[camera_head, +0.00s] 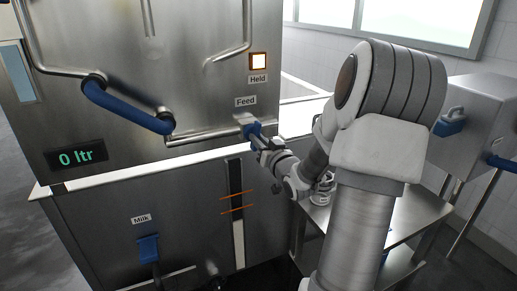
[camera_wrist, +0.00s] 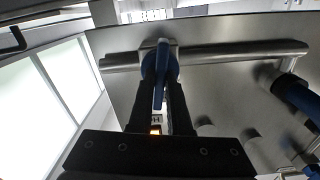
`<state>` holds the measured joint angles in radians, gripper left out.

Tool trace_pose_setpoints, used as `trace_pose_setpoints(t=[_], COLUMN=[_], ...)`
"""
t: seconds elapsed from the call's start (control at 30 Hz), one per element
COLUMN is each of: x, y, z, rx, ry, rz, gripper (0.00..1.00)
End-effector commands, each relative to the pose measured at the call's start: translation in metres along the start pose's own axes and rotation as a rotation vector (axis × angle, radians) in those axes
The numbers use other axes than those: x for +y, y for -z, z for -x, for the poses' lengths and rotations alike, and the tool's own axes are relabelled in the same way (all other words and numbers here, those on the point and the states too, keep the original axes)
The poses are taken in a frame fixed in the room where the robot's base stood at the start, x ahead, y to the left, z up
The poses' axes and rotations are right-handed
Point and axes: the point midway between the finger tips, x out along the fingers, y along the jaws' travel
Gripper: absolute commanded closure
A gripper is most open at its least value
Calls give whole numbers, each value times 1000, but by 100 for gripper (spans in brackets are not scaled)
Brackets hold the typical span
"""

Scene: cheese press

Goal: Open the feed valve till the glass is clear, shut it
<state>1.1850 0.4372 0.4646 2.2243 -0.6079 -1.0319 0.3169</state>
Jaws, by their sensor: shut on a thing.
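The blue feed valve handle (camera_head: 252,129) sits on a steel pipe under the "Feed" label (camera_head: 245,101). My gripper (camera_head: 262,141) is shut on it. In the wrist view, the handle (camera_wrist: 161,72) stands between the two black fingers of my gripper (camera_wrist: 162,97), across the horizontal pipe (camera_wrist: 225,52). The upright sight glass (camera_head: 237,205) on the lower panel is dark in its upper part and white below. Two orange marks cross it near the middle. Whether milk moves in the pipe cannot be seen.
The display (camera_head: 76,157) reads "0 ltr". The lamp (camera_head: 258,61) above "Held" is lit. A blue milk valve handle (camera_head: 148,248) is low on the left panel. A large blue-sleeved bar (camera_head: 125,106) is above. A steel table (camera_head: 410,215) stands right, behind my arm.

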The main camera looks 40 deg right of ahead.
Motion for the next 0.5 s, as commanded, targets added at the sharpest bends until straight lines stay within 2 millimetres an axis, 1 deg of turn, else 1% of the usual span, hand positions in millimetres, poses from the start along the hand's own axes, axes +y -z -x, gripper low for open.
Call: trace_pose_setpoints(t=[0.03, 0.2, 0.5], x=[0, 0, 0], y=[-3, -2, 0], z=[0, 0, 0], rx=[3, 3, 2], ry=[1, 1, 1], rz=[35, 125, 201], gripper=[100, 100, 100])
